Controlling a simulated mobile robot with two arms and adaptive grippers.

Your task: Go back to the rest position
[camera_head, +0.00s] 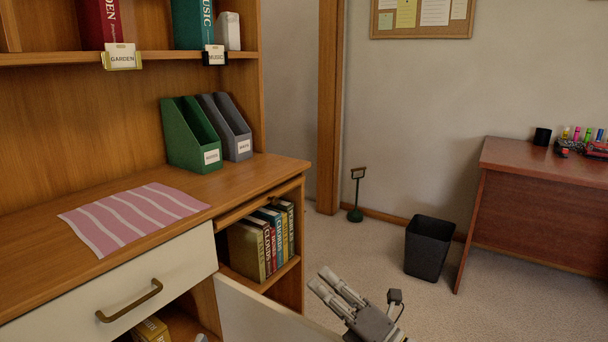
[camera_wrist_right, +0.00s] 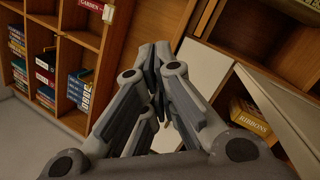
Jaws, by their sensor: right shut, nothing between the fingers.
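My right gripper (camera_head: 322,279) is at the bottom of the head view, out in front of the wooden cabinet (camera_head: 255,192). It is shut and empty, with its two fingers side by side. The right wrist view also shows the right gripper (camera_wrist_right: 155,48), its fingers together and nothing between them. A white door (camera_head: 265,312) stands open under the cabinet top, close to the left of the gripper in the head view; I cannot tell the gap. My left gripper is not in view.
A white drawer with a brass handle (camera_head: 130,302) is at the lower left. Books (camera_head: 270,238) stand in an open shelf. A black bin (camera_head: 428,248) and a reddish desk (camera_head: 535,200) are to the right. Carpet is clear between cabinet and bin.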

